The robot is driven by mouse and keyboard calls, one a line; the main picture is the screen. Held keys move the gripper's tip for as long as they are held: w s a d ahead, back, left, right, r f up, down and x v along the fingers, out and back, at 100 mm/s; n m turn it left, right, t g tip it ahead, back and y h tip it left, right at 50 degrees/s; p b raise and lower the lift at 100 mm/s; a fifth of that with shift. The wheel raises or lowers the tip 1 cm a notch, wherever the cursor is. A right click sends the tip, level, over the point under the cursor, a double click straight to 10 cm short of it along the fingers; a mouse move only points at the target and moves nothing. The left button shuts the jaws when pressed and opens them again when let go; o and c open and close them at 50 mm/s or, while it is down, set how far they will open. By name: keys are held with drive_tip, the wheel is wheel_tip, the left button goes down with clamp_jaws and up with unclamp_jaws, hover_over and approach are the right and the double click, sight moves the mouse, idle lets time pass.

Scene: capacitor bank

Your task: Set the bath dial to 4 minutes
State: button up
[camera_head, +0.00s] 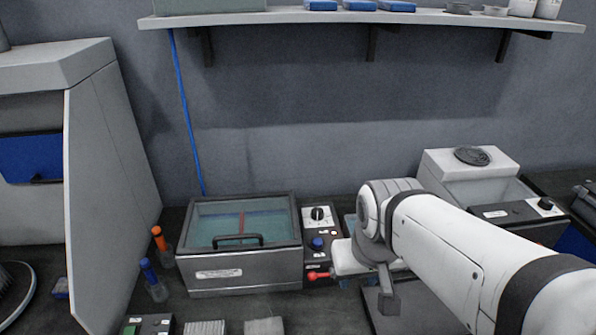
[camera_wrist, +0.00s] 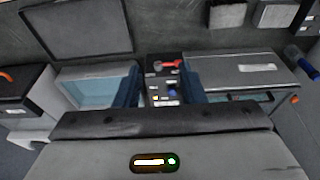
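The bath (camera_head: 245,277) is a grey metal box with a glass lid and black handle. At its right stands a dark control panel (camera_head: 322,262). The panel has a dial (camera_head: 317,214) with a black knob on a pale plate, a blue knob (camera_head: 317,243) and a red lever (camera_head: 319,275). The dial's setting is too small to read. In the wrist view my gripper (camera_wrist: 160,86) is open and empty, its two dark blue fingers apart. The blue knob (camera_wrist: 172,92) and red lever (camera_wrist: 167,65) show between and beyond them. The dial is not clearly visible there.
A white unit (camera_head: 470,165) with a round black top stands at the right. Orange-capped (camera_head: 160,243) and blue-capped (camera_head: 152,278) bottles stand left of the bath. A tall grey cabinet (camera_head: 115,170) is at the left. A shelf (camera_head: 350,17) spans the wall above.

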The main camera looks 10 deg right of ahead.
drive_tip(key=shift+o, duration=0.8)
drive_tip(key=shift+w, duration=0.1)
drive_tip(key=o, duration=0.3)
drive_tip(key=shift+m+g, duration=0.4)
drive_tip(key=shift+m, duration=0.5)
drive_tip(key=w+r+p, duration=0.1)
drive_tip(key=w, duration=0.2)
drive_tip(key=w+r+p, duration=0.1)
drive_tip(key=w, duration=0.2)
drive_tip(key=w+r+p, duration=0.1)
drive_tip(key=w, duration=0.1)
drive_tip(key=shift+w+d+r, duration=0.25)
drive_tip(key=shift+w+r, duration=0.1)
drive_tip(key=shift+w, duration=0.05)
drive_tip(key=shift+o, duration=0.2)
drive_tip(key=m+g+p, duration=0.3)
drive_tip(key=m+p, duration=0.4)
drive_tip(key=p, duration=0.1)
hover_over(317, 211)
drive_tip(key=shift+h, duration=0.3)
drive_tip(key=f, duration=1.3)
drive_tip(key=shift+w+a+f, duration=0.15)
drive_tip(key=shift+a+f, duration=0.05)
drive_tip(key=shift+d+f+p, duration=0.15)
drive_tip(key=shift+f+p, duration=0.9)
drive_tip(key=shift+f, duration=2.95)
